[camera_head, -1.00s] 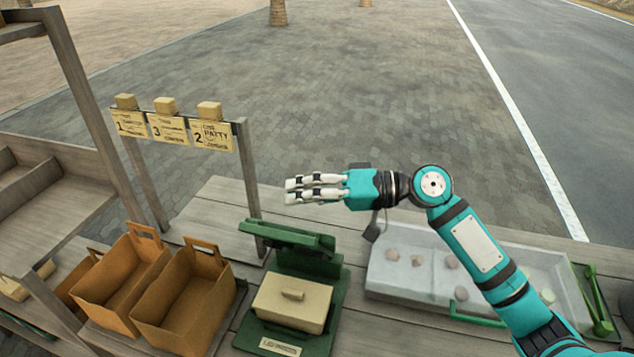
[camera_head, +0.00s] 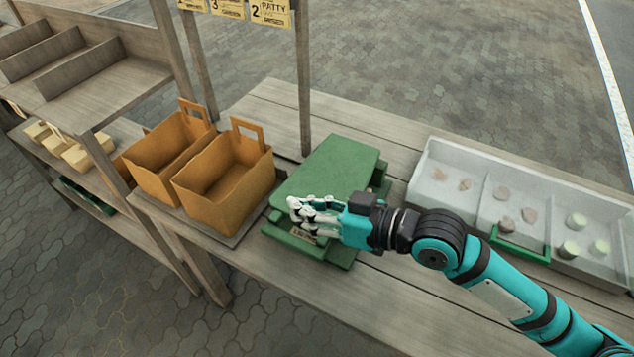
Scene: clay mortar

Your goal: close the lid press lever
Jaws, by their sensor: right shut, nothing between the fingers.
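The lid press (camera_head: 335,165) is a green unit on the wooden counter, near the middle of the camera_head view. Its flat green top is down over the base, and the cream box seen in it earlier is hidden. A label on its front edge shows partly behind the fingers. My right gripper (camera_head: 299,212) is shut and empty at the front edge of the press top. I cannot tell whether it touches the press. My left gripper is not in view.
Two brown paper bags (camera_head: 225,187) stand on a board left of the press. A grey divided tray (camera_head: 455,205) with several small items and a green handle lies to the right. Wooden posts and shelves (camera_head: 110,85) rise at the left.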

